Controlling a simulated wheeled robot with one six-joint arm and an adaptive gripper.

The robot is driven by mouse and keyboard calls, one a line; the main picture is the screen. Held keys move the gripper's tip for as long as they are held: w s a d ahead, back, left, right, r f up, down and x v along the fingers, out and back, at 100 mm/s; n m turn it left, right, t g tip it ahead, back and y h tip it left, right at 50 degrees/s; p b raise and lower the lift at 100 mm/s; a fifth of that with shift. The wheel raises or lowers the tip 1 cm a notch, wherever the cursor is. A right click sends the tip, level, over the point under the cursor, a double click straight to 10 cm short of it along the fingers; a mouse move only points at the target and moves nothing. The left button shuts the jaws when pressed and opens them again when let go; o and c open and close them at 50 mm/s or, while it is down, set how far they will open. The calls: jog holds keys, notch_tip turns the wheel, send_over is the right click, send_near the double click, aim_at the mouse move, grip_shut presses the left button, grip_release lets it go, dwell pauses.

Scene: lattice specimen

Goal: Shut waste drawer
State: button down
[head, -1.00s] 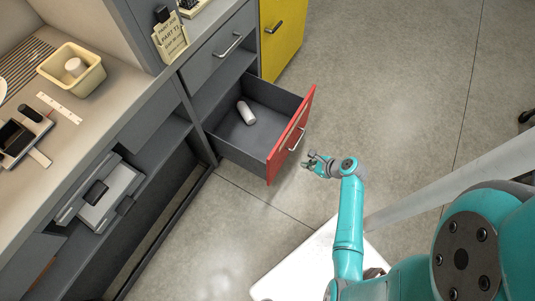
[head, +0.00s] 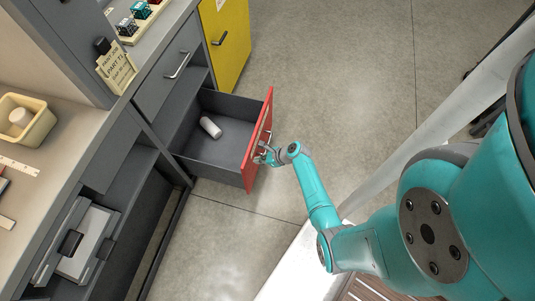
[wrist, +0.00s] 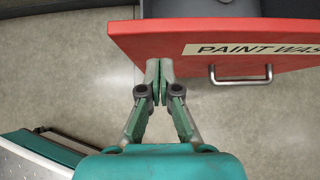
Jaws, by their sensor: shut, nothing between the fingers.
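The waste drawer (head: 222,168) stands pulled out from the grey cabinet, with a white cylinder (head: 210,127) lying inside it. Its red front (head: 259,140) carries a bar handle and, in the wrist view, a label (wrist: 250,48) reading "PAINT WAS", cut off by the frame. My gripper (head: 262,155) is shut and empty at the outer face of the red front. In the wrist view my gripper (wrist: 159,64) has its fingertips at the front's lower edge, left of the handle (wrist: 241,75). I cannot tell whether they touch it.
A closed grey drawer (head: 170,80) is above and a yellow cabinet (head: 226,45) stands beyond. The counter at left holds a cream bin (head: 40,130). A grey case (head: 85,245) sits on a lower shelf. Bare concrete floor (head: 340,90) lies right of the drawer.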

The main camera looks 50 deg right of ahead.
jog(key=shift+w+a, duration=0.25)
jog(key=shift+w, duration=0.35)
jog(key=shift+w+a, duration=0.2)
jog(key=shift+w, duration=0.4)
jog(key=shift+w, duration=0.1)
